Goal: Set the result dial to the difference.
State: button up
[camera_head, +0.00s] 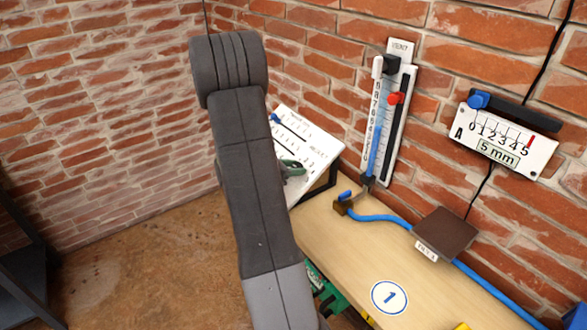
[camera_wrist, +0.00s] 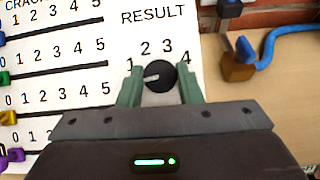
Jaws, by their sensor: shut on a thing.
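The result board (camera_head: 318,145) is a white panel at the back left of the bench, and it fills the left of the wrist view (camera_wrist: 85,85). Under the word RESULT, a round black dial (camera_wrist: 161,77) has numbers 1 to 4 visible around its top. Its white mark points left, a little below the 1; any lower numbers are hidden by my gripper. My gripper (camera_wrist: 160,72) has its green fingers shut on the dial from both sides. In the head view my gripper (camera_head: 291,168) is at the board, partly hidden by my arm.
Left of the dial are several slider rows; their blue, green, yellow and purple knobs sit near 0. On the wall, gauge A (camera_head: 503,140) reads "5 mm", with a blue knob near 0 and a red mark near 5. A vertical scale (camera_head: 387,120) has a red pointer. A blue hose (camera_head: 375,217) crosses the bench.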

jog(key=m+g+b, duration=0.1)
jog(key=m+b, duration=0.1)
jog(key=m, duration=0.1)
jog(key=shift+w+a+f+g+h, duration=0.1)
jog(key=shift+w+f+g+h, duration=0.05)
jog(key=shift+g+h, duration=0.25)
jog(key=m+g+b, duration=0.1)
jog(key=m, duration=0.1)
jog(key=m+g+b, duration=0.1)
jog(key=m+g, duration=0.1)
jog(key=m, duration=0.1)
jog(key=shift+w, duration=0.1)
jog(key=m+g, duration=0.1)
jog(key=m, duration=0.2)
jog(key=m+g, duration=0.1)
jog(key=m, duration=0.1)
jog(key=shift+w+r+g+y+b, duration=0.1)
jog(key=shift+r+g+y+b, duration=0.15)
jog(key=shift+g+y+b, duration=0.1)
jog(key=shift+m+g+y, duration=0.55)
jog(key=shift+m+g, duration=0.1)
jog(key=shift+m, duration=1.65)
jog(key=o, duration=1)
jog(key=shift+c, duration=0.2)
